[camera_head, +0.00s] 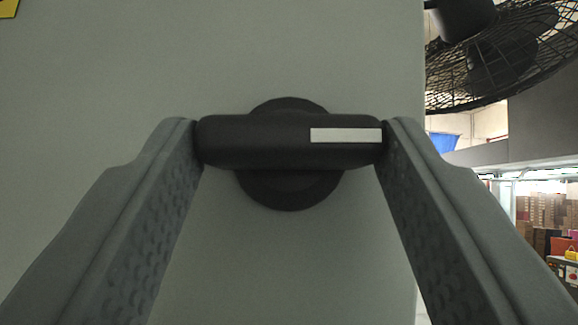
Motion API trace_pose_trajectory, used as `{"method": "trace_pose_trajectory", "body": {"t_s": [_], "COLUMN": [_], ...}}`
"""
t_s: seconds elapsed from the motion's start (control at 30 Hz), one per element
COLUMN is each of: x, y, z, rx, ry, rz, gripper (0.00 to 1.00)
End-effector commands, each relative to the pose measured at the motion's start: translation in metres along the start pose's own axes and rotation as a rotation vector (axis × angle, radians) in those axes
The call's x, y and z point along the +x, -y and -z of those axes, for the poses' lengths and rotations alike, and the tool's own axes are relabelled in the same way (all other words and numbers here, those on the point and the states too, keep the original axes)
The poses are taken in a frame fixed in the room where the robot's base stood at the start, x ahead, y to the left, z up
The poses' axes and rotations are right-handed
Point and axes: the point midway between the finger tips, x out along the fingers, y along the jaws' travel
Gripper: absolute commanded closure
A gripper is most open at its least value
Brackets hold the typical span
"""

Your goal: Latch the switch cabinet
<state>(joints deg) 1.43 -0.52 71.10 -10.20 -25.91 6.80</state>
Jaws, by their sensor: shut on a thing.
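The switch cabinet's grey-green door (110,85) fills most of the head camera view. A black latch handle (260,155) sits on it near its right edge, on a round black base (290,190). The handle lies horizontal and has a white stripe on its right half. My gripper (290,142) is shut on the handle, with one fingertip at each end of it. The handle's ends are partly hidden behind the fingertips.
A black caged fan (500,55) is at the upper right, beyond the cabinet's edge. Shelving with stacked boxes (545,212) stands in the background at the right. Part of a yellow label (8,8) shows at the top left.

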Motion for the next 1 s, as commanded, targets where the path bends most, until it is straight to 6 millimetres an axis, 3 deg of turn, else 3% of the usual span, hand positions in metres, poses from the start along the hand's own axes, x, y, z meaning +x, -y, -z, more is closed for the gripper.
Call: {"method": "trace_pose_trajectory", "body": {"t_s": [1.0], "x": [0.003], "y": [-0.012], "z": [0.002], "rx": [-0.461], "ry": [0.001], "rz": [0.456], "gripper": [0.7]}}
